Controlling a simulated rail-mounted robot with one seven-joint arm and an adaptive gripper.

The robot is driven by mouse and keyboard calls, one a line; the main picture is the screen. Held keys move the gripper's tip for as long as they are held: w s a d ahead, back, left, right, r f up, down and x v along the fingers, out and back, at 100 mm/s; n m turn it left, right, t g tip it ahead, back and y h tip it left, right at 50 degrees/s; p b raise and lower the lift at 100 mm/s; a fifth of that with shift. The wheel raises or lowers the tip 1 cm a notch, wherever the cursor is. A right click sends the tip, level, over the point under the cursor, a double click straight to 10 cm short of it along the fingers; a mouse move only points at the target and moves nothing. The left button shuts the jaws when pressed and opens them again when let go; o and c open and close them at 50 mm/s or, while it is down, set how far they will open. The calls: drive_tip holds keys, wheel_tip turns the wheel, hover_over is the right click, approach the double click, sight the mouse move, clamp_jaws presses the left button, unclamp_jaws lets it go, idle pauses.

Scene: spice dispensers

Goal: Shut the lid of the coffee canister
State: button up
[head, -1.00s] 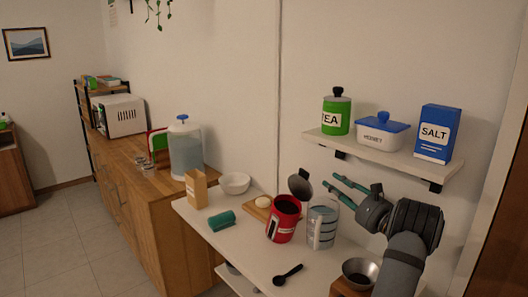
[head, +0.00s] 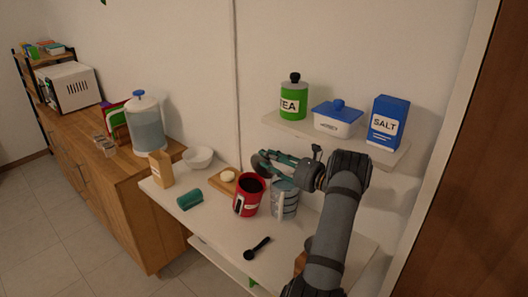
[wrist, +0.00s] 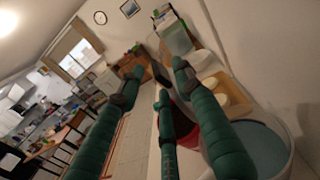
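The red canister (head: 246,207) stands on the white table in the head view, with its dark inside showing from above. Its round dark lid (head: 260,167) stands raised behind the rim, partly hidden by my fingers. My gripper (head: 268,158) is beside the lid, with its green fingers spread and nothing visible held between them. Whether a finger touches the lid cannot be told. In the wrist view, my gripper (wrist: 158,75) has its fingers apart, and a part of the red canister (wrist: 182,122) shows behind them.
A wooden board (head: 222,176) with a pale round item is behind left. A shelf (head: 290,128) hangs above with a tea tin, a blue-lidded box and a salt box. A black scoop (head: 257,248) lies in front.

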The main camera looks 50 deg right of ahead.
drive_tip(key=shift+w, duration=1.1)
drive_tip(key=shift+c, duration=1.2)
